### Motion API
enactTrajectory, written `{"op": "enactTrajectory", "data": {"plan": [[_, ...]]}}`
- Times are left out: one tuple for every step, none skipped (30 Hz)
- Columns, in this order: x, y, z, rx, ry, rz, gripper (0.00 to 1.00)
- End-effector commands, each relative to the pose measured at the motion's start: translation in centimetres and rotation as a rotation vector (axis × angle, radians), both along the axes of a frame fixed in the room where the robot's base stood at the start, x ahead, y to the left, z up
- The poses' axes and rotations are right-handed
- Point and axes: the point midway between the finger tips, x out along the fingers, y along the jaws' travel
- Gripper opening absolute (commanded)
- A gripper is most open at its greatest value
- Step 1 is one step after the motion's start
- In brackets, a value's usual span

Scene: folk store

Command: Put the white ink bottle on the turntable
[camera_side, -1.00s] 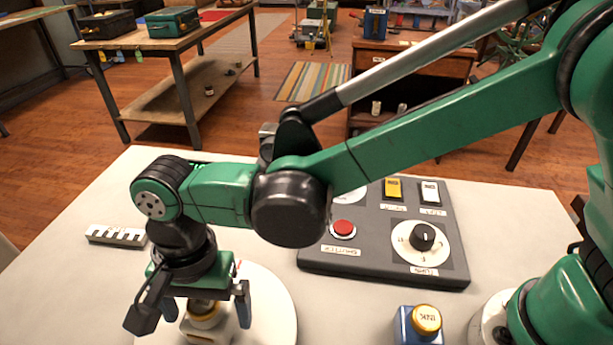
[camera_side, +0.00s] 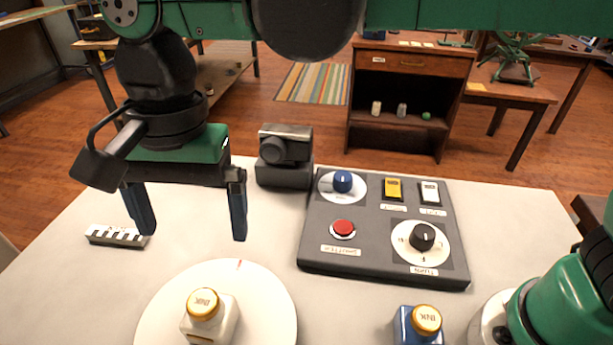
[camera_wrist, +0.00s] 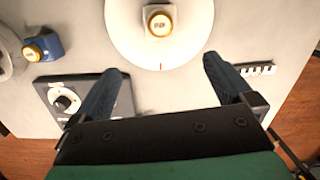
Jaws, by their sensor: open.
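The white ink bottle (camera_side: 224,322) with a gold cap stands upright on the white round turntable (camera_side: 268,300), near its middle. In the wrist view the bottle (camera_wrist: 174,12) and turntable (camera_wrist: 125,45) show at the top. My gripper (camera_side: 192,228) is open and empty, raised clear above the table behind and above the bottle. Its two dark fingers show apart in the wrist view (camera_wrist: 165,65), with the bottle beyond them. A red mark shows on the turntable's rim.
A blue ink bottle (camera_side: 408,326) with a gold cap stands right of the turntable. A dark control panel (camera_side: 375,255) with knobs and buttons lies behind it. A black camera (camera_side: 285,157) stands at the back. A striped black-and-white block (camera_side: 118,236) lies at left.

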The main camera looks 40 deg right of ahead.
Motion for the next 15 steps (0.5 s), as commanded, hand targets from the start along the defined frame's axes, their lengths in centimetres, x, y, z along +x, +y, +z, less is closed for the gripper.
{"op": "enactTrajectory", "data": {"plan": [[0.6, -1.6, 0.3, 0.016, -0.028, 0.013, 1.0], [1.0, -2.7, 0.4, 0.027, -0.052, 0.029, 1.0], [1.6, -4.5, 0.6, 0.042, -0.092, 0.058, 1.0], [1.9, -6.0, 0.7, 0.051, -0.128, 0.082, 1.0], [2.3, -7.6, 0.7, 0.058, -0.166, 0.108, 1.0], [2.6, -9.8, 0.7, 0.063, -0.222, 0.145, 1.0], [2.7, -11.5, 0.6, 0.061, -0.265, 0.175, 1.0], [2.7, -13.2, 0.4, 0.055, -0.308, 0.204, 1.0], [2.6, -15.3, 0.2, 0.039, -0.366, 0.246, 1.0], [2.4, -16.8, -0.1, 0.023, -0.407, 0.277, 1.0], [2.2, -18.2, -0.4, 0.006, -0.446, 0.307, 1.0], [1.8, -20.0, -0.9, -0.025, -0.495, 0.347, 1.0], [1.4, -21.2, -1.3, -0.05, -0.527, 0.376, 1.0], [1.1, -22.4, -1.7, -0.077, -0.558, 0.404, 1.0], [0.7, -23.7, -2.2, -0.112, -0.591, 0.438, 1.0]]}}
